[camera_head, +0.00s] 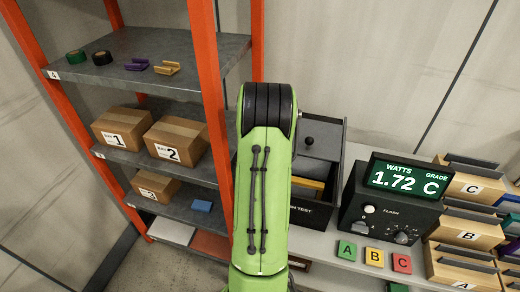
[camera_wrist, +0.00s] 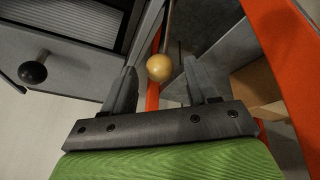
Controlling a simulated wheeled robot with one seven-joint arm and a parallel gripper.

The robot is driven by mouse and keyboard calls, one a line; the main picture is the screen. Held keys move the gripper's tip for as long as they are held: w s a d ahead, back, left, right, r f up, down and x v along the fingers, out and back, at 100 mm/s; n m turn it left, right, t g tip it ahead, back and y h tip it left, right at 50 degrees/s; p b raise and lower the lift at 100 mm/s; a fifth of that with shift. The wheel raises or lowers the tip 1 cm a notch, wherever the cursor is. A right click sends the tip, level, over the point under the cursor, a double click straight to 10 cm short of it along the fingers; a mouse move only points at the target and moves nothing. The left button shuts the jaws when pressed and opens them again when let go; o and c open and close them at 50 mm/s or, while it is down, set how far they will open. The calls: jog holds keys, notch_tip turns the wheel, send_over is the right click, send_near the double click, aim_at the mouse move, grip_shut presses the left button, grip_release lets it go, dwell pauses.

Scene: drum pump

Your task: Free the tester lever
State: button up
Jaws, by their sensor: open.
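In the wrist view a tan ball knob (camera_wrist: 160,68) on a thin rod, apparently the lever, shows between the two fingers of my gripper (camera_wrist: 159,76). The fingers are apart; I cannot tell whether either touches the knob. A black ball knob (camera_wrist: 33,72) sits on the grey tester box to the left. In the head view the grey box (camera_head: 322,175), labelled with a partly hidden word ending in TEST, carries the black knob (camera_head: 309,142). My green arm hides the tan knob and my gripper there.
A black meter (camera_head: 385,210) reads 1.72 watts, grade C. Green A, yellow B and red C tiles (camera_head: 374,257) lie before it. Labelled bins (camera_head: 468,231) stand at right. An orange-post shelf (camera_head: 205,90) with boxes is close on the left.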

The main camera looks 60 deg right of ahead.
jog(key=shift+x, duration=1.6)
jog(key=shift+c, duration=0.4)
grip_shut()
